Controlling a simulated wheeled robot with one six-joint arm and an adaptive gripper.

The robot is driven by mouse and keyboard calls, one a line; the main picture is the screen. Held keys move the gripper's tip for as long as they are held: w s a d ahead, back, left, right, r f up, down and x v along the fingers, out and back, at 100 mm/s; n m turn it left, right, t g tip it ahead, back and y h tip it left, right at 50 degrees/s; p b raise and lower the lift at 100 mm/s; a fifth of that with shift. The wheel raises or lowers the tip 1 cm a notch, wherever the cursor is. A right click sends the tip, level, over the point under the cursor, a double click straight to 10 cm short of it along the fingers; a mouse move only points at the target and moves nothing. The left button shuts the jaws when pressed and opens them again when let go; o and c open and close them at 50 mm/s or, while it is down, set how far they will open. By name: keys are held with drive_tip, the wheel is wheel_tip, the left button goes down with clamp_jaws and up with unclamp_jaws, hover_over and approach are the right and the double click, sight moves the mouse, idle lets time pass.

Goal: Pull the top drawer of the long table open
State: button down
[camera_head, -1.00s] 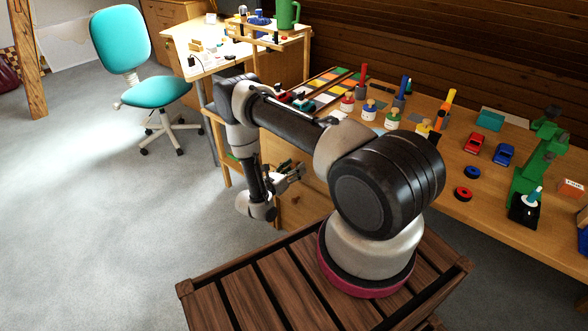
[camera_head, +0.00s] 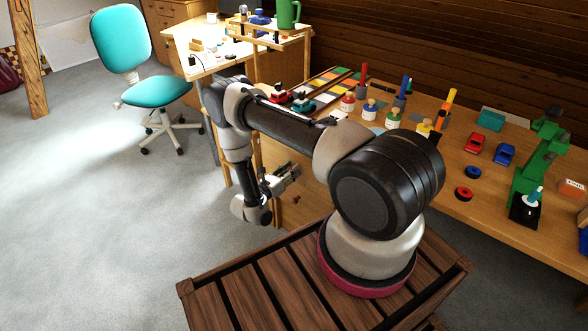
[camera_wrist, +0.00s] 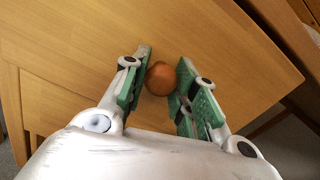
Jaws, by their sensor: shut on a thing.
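The long table (camera_head: 480,205) runs along the wall on the right in the head view. Its wooden drawer fronts (camera_head: 290,212) show partly behind my arm. In the wrist view, a round orange-brown knob (camera_wrist: 161,78) stands out from a pale wood drawer front (camera_wrist: 215,42). My gripper (camera_wrist: 162,80) has its green-padded fingers on either side of the knob and is shut on it. In the head view my gripper (camera_head: 287,176) is at the table's drawer side. My arm hides much of this side, and I cannot tell there how far the drawer is out.
A teal chair (camera_head: 155,90) stands at the left, by a second desk (camera_head: 205,65). Paint jars (camera_head: 370,112), toy cars (camera_head: 474,143) and a green stand (camera_head: 538,165) are on the long table. Grey floor (camera_head: 100,230) left of my arm is clear.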

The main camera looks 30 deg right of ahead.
drive_tip(key=v, duration=3.1)
drive_tip(key=shift+a, duration=0.25)
drive_tip(key=shift+r, duration=0.15)
drive_tip(key=c, duration=1.1)
unclamp_jaws()
drive_tip(key=shift+s+a, duration=0.1)
drive_tip(key=v, duration=1.1)
drive_tip(key=shift+a, duration=0.35)
drive_tip(key=shift+s, duration=0.1)
